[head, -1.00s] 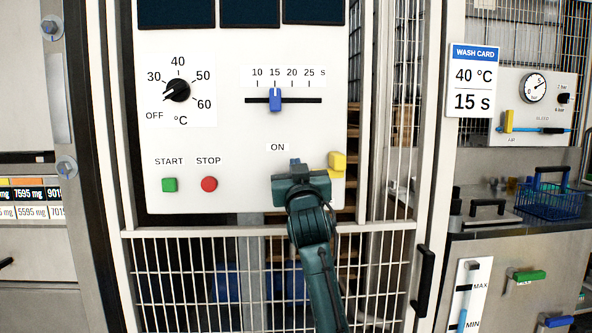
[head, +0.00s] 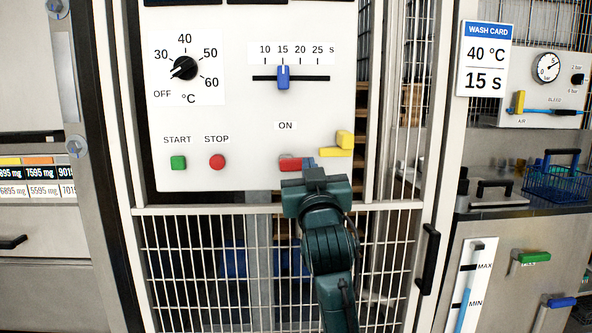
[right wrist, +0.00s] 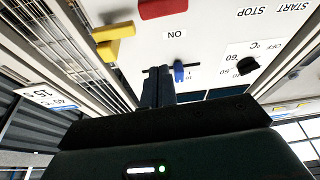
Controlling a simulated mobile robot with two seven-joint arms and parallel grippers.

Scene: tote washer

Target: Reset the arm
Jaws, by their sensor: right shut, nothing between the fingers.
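My right gripper (head: 313,172) is shut and empty in front of the lower edge of the white control panel (head: 240,120). In the right wrist view its fingers (right wrist: 158,86) are together and point toward the panel. A red handle (head: 291,164) sits below the ON label, just above and left of the gripper, partly hidden by it; it also shows in the right wrist view (right wrist: 163,8). A yellow handle (head: 345,140) is right of it. The black dial (head: 185,68) points between OFF and 30. The blue slider (head: 283,77) stands at 15. My left gripper is not in view.
The green START button (head: 178,163) and red STOP button (head: 217,162) are at the panel's lower left. A wire-mesh guard (head: 190,260) lies below. A wash card (head: 484,58) reads 40 °C, 15 s. A black door handle (head: 428,260) stands at the right.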

